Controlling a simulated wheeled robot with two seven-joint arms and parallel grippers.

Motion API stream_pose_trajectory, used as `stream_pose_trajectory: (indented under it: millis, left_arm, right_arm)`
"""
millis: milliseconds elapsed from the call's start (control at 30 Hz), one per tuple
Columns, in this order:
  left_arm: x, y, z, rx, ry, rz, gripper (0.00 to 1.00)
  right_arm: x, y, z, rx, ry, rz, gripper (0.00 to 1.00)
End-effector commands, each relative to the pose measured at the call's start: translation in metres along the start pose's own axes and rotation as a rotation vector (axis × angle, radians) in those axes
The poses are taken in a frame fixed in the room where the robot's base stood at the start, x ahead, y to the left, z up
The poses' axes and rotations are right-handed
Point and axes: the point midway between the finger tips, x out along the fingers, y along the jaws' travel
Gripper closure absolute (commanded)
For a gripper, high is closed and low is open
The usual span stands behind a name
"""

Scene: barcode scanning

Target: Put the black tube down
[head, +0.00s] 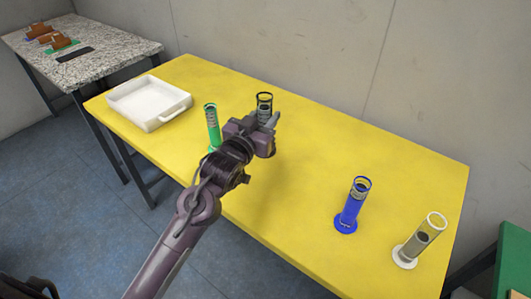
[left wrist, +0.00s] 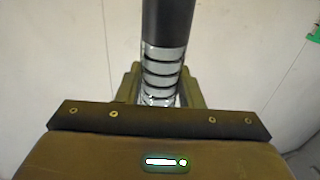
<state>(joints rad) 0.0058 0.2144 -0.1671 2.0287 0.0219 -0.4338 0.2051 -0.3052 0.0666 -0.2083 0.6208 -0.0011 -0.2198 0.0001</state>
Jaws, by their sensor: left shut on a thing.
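The black tube (head: 264,99) is upright near the back middle of the yellow table, its rim and upper part showing behind my left gripper (head: 271,124). My left gripper is shut on it. In the left wrist view the tube (left wrist: 164,68) stands between the fingers, with a dark section above clear glass with dark bands. The tube's lower end is hidden by the gripper, so I cannot tell whether it touches the table. My right gripper is not in view.
On the yellow table (head: 300,215), a green tube (head: 212,122) stands close left of the gripper. A white tray (head: 150,102) is at the left. A blue tube (head: 352,205) and a white tube (head: 418,240) stand at the right. The middle right is clear.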

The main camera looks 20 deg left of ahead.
Motion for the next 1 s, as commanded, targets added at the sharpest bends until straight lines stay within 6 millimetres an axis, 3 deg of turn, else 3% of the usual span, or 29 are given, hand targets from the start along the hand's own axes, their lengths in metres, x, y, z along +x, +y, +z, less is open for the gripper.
stream_pose_trajectory:
  millis: [33, 200, 433, 600, 733, 1000]
  left_arm:
    - [0.0, 0.001, 0.015, -0.002, -0.004, 0.001, 0.99]
    - [0.0, 0.0, 0.049, -0.001, 0.001, 0.0, 0.99]
    - [0.001, 0.0, 0.07, -0.001, 0.003, 0.001, 0.99]
    - [0.001, 0.001, 0.096, -0.001, 0.0, 0.002, 0.99]
    - [0.001, 0.0, 0.106, -0.001, 0.003, 0.001, 0.99]
    - [0.001, 0.0, 0.107, -0.001, 0.005, 0.001, 0.99]
  right_arm:
    - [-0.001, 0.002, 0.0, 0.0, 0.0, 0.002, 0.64]
    - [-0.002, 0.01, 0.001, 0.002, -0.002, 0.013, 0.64]
    - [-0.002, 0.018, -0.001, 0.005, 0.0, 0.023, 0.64]
    - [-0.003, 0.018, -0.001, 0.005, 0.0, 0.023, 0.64]
    - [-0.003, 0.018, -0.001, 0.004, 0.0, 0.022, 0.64]
    - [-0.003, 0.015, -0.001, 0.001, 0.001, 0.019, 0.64]
